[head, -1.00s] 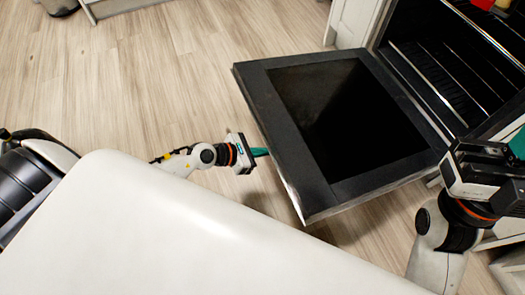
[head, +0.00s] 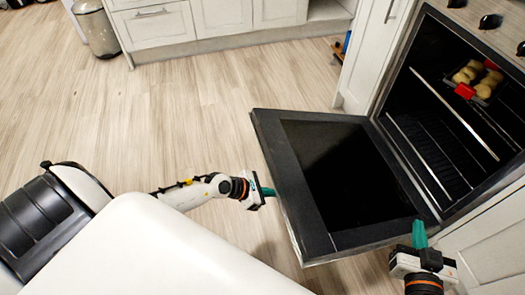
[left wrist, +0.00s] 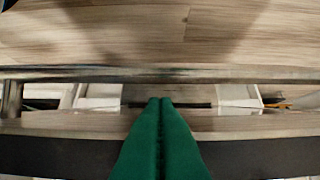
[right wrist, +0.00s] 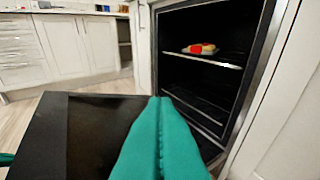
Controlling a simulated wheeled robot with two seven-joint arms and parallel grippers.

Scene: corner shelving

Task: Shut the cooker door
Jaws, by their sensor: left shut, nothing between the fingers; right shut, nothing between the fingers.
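The cooker door (head: 285,195) hangs open, folded down well out from the cooker, with a dark frame and a black glass panel. The cooker's cavity (head: 432,120) is open behind it. My left gripper (head: 266,191) is shut and empty at the door's outer edge; I cannot tell whether it touches. In the left wrist view its shut teal fingers (left wrist: 160,105) point at a metal bar and a dark edge. My right gripper (head: 419,228) is shut and empty near the door's right side, close to the hinge end. In the right wrist view the door (right wrist: 55,120) lies left of its fingers (right wrist: 160,103).
A tray with food and red items (head: 474,88) sits on an upper rack inside the cooker. White cabinets (head: 225,15) stand at the back, a bin (head: 97,28) at the back left. The wooden floor (head: 170,110) left of the door is clear.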

